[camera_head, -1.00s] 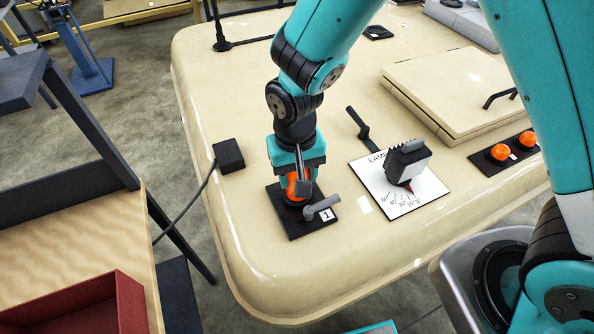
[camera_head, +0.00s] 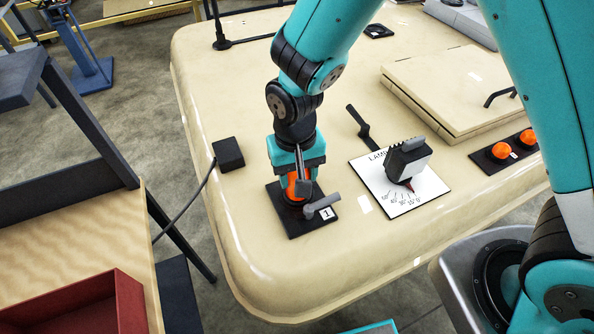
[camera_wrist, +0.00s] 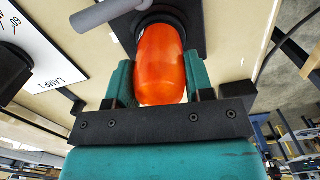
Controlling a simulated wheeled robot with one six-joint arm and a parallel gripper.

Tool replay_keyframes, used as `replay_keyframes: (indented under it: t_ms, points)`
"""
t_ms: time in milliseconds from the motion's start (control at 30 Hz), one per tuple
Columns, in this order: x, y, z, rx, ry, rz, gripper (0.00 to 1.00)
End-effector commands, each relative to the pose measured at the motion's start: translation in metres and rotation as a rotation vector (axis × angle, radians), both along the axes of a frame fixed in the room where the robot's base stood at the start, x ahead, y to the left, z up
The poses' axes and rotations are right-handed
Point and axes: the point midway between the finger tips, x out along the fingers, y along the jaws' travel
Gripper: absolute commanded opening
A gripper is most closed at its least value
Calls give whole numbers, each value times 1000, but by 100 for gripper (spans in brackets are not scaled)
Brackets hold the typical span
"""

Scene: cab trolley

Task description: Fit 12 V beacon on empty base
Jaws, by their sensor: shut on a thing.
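An orange beacon (camera_wrist: 160,68) stands between the jaws of my gripper (camera_wrist: 161,85) in the wrist view, with a green finger on each side. Its lower end meets a dark round base (camera_wrist: 158,18) on a black plate. In the head view my gripper (camera_head: 298,180) points down over the black plate (camera_head: 303,222) marked 1, and the beacon (camera_head: 292,186) shows only partly behind the fingers. A grey lever (camera_head: 322,206) lies beside the beacon on the plate. I cannot tell whether the beacon is fully seated.
Two orange beacons (camera_head: 499,151) sit on a dark strip farther right. A black box (camera_head: 228,154) with a cable is at left. A red tray (camera_head: 95,305) lies lower left.

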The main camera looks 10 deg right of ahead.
Motion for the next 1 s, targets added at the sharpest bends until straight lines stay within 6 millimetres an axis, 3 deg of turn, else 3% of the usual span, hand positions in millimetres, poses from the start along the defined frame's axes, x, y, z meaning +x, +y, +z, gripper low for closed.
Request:
replay_keyframes:
  t_ms: [33,167,567,767,1000]
  points:
    - [0,0,0,0,0,0,50]
    - [0,0,0,0,0,0,78]
    - [1,1,10,2,-4,0,78]
    - [4,2,50,6,-8,0,78]
    - [7,2,112,4,-7,0,78]
